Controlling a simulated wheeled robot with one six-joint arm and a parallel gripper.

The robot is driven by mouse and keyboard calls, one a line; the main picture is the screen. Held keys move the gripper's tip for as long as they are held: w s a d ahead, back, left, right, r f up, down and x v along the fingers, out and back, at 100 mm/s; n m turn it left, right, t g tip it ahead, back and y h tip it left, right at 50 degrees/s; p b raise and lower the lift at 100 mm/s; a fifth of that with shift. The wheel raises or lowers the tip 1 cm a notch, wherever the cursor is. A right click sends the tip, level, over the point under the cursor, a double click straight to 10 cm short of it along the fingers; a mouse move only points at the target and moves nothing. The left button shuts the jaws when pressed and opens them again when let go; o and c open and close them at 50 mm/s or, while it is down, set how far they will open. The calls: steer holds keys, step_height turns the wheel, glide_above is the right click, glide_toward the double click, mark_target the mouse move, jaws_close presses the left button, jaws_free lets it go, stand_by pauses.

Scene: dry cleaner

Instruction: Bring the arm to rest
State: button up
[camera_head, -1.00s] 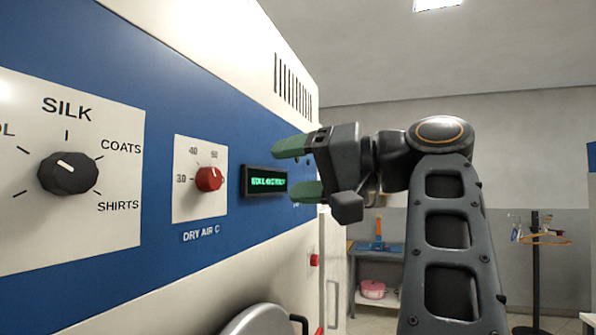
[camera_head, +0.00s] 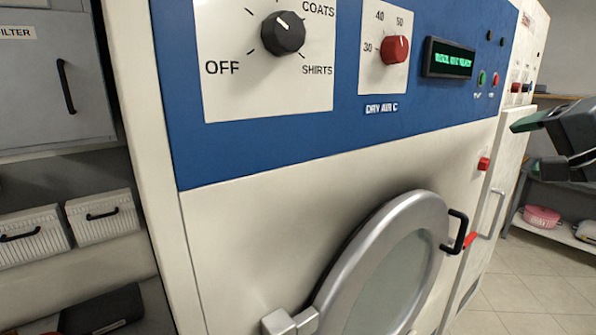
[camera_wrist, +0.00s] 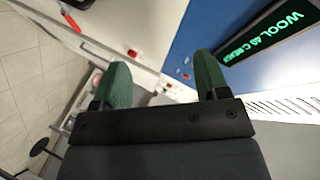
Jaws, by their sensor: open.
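My gripper (camera_head: 528,145) is at the right edge of the head view, raised in front of the white and blue machine (camera_head: 330,180). Its green fingers are apart. In the wrist view my gripper (camera_wrist: 161,78) is open, with nothing held between the fingers. The machine's panel lies beyond the fingertips there, and they seem clear of it. Most of my arm is outside the head view.
The panel has a black knob (camera_head: 283,34), a red knob (camera_head: 395,49) and a lit green display (camera_head: 449,58). Below is a round door (camera_head: 340,290) with a black handle (camera_head: 457,232). A pink pot (camera_head: 541,217) sits on a shelf at right. Floor (camera_head: 530,270) shows clear there.

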steer(key=a+f+n+g+h, duration=0.1)
steer(key=a+f+g, duration=0.25)
steer(key=f, duration=0.95)
steer(key=a+f+n+g+h, duration=0.1)
steer(key=a+f+n+g, duration=0.2)
steer(key=f, duration=1.1)
steer(key=s+a+f+n+g, duration=0.4)
steer(key=a+f+n, duration=0.3)
steer(key=a+f, duration=0.5)
steer(key=shift+s+a+f+y, duration=0.2)
steer(key=shift+s+a+y, duration=0.1)
steer(key=shift+s+a, duration=0.55)
steer(key=shift+w+a, duration=0.15)
steer(key=shift+c, duration=0.2)
